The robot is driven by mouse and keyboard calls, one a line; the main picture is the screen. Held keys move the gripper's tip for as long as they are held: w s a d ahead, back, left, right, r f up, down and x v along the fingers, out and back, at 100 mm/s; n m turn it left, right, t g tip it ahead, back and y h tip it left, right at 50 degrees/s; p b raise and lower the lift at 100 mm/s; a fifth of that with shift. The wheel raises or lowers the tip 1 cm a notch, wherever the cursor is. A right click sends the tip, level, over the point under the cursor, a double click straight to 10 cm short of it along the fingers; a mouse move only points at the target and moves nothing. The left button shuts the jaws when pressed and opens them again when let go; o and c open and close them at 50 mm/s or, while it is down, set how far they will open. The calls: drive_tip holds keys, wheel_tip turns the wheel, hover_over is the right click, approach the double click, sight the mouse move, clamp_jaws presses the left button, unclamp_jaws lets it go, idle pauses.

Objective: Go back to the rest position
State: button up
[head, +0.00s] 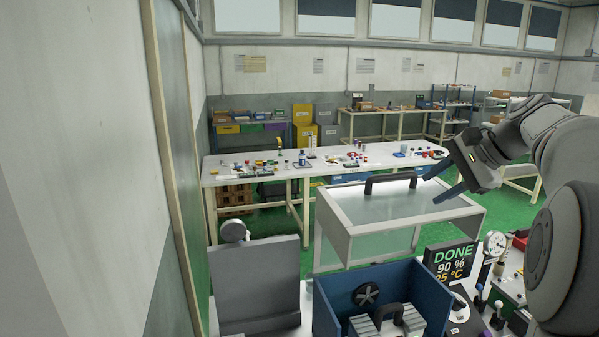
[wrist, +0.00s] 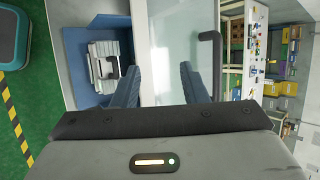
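My gripper (head: 433,187) is at the right of the head view, raised near the right end of a clear box (head: 340,215) with a pale frame and a black handle (head: 391,182) on top. In the wrist view my gripper (wrist: 159,75) has its two blue fingers wide apart, with nothing between them. The handle (wrist: 217,62) shows there to the right of the fingers, apart from them. A rest position is not marked in either view.
A blue open box (head: 431,288) in front holds grey parts with a handle. A display (head: 450,262) reads "DONE 90 % 25 °C". A gauge (head: 496,243) stands right. A long table (head: 225,181) with small items is behind. A wall is close on the left.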

drive_tip(key=s+a+f+n+g+h+b, duration=0.2)
drive_tip(key=s+a+f+n+h+b, duration=0.3)
drive_tip(key=s+a+f, duration=0.8)
drive_tip(key=s+f+n+h+b, duration=0.1)
drive_tip(key=s+f+n, duration=0.7)
drive_tip(key=s+f, duration=0.4)
wheel_tip(320, 180, down, 3)
drive_tip(key=shift+s+a+r, duration=0.2)
drive_tip(key=shift+a, duration=0.05)
